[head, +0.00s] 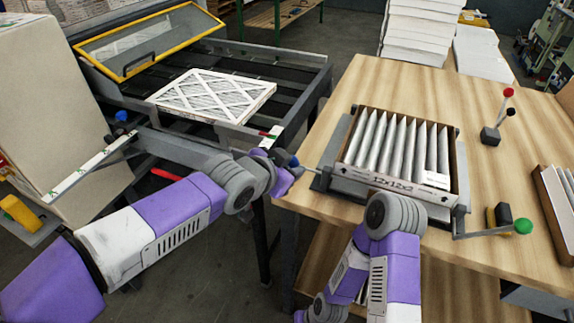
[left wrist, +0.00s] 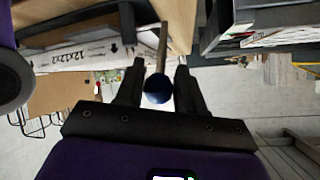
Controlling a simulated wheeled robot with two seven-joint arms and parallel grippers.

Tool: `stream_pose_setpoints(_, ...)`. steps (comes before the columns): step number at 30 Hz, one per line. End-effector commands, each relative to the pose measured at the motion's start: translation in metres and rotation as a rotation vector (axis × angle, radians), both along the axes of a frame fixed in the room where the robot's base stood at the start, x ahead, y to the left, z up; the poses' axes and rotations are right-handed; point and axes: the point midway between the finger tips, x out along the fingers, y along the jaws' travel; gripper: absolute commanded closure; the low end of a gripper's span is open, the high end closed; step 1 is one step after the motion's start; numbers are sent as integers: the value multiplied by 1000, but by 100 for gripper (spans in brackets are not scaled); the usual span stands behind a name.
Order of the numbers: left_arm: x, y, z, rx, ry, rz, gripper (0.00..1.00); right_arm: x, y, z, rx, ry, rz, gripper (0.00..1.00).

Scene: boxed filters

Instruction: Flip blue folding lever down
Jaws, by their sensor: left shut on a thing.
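The blue folding lever is at the left side of the filter fixture (head: 340,185) on the wooden table. Its blue knob (head: 293,161) and thin metal rod (head: 308,169) stick out sideways past the table's left edge. My left gripper (head: 288,172) is at the knob. In the left wrist view the blue knob (left wrist: 158,88) sits between the two dark fingers of my left gripper (left wrist: 160,86), with the rod (left wrist: 163,45) running away from it. The gripper is shut on the knob. My right arm shows at the lower middle of the head view, but its gripper is not visible.
A pleated filter (head: 395,148) stands in the fixture, with a green-knobbed crank (head: 521,226) at its right. Red and black knobbed levers (head: 490,135) stand behind. Left of the table, a white filter (head: 215,96) lies on the machine under a raised yellow-framed cover (head: 150,45).

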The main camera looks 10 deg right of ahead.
Motion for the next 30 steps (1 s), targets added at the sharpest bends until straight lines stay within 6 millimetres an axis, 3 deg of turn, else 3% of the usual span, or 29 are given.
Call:
stream_pose_setpoints(2, -3, -1, -10, 14, 21, -5, 100, 0, 0, -1, 0, 0, 0, 100)
stream_pose_setpoints(3, -3, -1, -10, 14, 21, -5, 59, 0, 0, -1, 0, 0, 0, 100)
stream_pose_setpoints(6, -3, -1, -9, 14, 18, -5, 44, 0, 0, 0, 0, 0, 0, 100)
stream_pose_setpoints(17, -4, 3, -1, 7, 9, -2, 44, 0, 0, 2, 0, 0, 0, 100)
stream_pose_setpoints(30, -43, 39, 32, 8, 12, -1, 44, 0, 0, 23, 0, 0, 0, 100)
